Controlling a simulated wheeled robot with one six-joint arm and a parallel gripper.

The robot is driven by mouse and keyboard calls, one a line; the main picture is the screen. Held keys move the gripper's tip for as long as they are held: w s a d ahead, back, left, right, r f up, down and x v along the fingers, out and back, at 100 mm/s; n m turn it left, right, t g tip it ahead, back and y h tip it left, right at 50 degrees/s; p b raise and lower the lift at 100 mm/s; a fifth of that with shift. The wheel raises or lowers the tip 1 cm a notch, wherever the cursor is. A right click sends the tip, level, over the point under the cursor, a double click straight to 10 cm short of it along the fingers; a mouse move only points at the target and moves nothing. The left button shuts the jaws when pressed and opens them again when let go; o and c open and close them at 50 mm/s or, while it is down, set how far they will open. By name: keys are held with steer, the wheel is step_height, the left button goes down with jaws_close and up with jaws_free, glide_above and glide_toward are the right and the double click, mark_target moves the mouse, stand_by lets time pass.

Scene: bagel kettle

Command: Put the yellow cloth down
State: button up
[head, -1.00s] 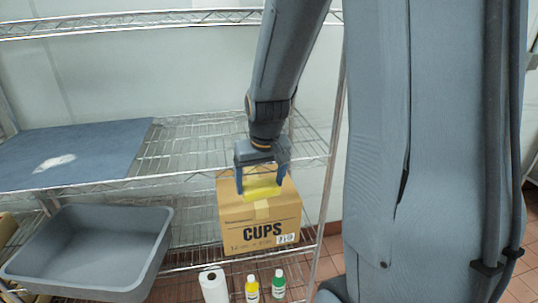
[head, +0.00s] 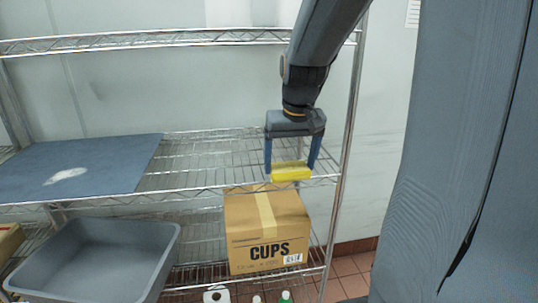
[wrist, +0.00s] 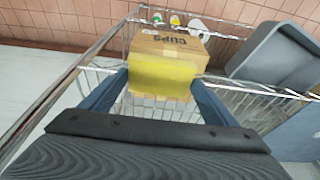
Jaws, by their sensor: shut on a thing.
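The yellow cloth (head: 291,173) is a small folded block between the two blue fingers of my gripper (head: 291,172). My gripper points down and is shut on the cloth, near the front edge at the right end of the middle wire shelf (head: 200,160). In the wrist view the cloth (wrist: 160,80) spans the space between both fingers, with wire shelf bars around it. I cannot tell whether the cloth touches the shelf.
A blue mat (head: 110,155) with a pale patch covers the shelf's left part. Below stand a CUPS carton (head: 265,235) and a grey tub (head: 95,260). A rack post (head: 347,150) rises just right of my gripper. The shelf between mat and gripper is clear.

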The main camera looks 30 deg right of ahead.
steer(key=w+d, duration=0.1)
steer(key=w, duration=0.2)
steer(key=w+d+p, duration=0.1)
steer(key=w, duration=0.3)
steer(key=w+d+p, duration=0.1)
steer(key=w, duration=0.2)
steer(key=shift+w, duration=0.15)
steer(key=shift+w+f, duration=0.1)
steer(key=shift+f+p, duration=0.85)
steer(key=shift+f, duration=0.85)
steer(key=shift+f, duration=0.15)
steer(key=o, duration=0.9)
steer(key=shift+o, duration=0.2)
